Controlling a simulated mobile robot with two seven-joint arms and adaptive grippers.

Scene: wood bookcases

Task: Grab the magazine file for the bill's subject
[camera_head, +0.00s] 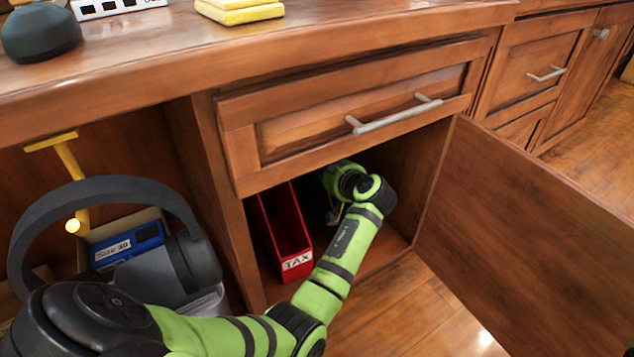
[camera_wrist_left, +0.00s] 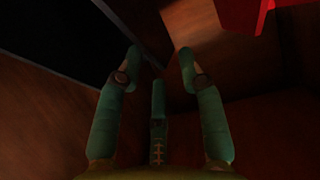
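A red magazine file (camera_head: 285,235) with a white "TAX" label stands upright inside the open lower cabinet, at its left side. My left arm reaches into the cabinet to the right of the file. My left gripper (camera_head: 333,213) is deep inside, mostly hidden behind the arm and in shadow. In the left wrist view my left gripper (camera_wrist_left: 160,55) has its fingers spread, with nothing held between them. A red surface (camera_wrist_left: 250,12), likely the file, shows at the top right there, apart from the fingers. No bill can be made out. My right gripper is not in view.
The cabinet door (camera_head: 530,235) stands open at the right. A closed drawer (camera_head: 350,110) is just above the opening.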

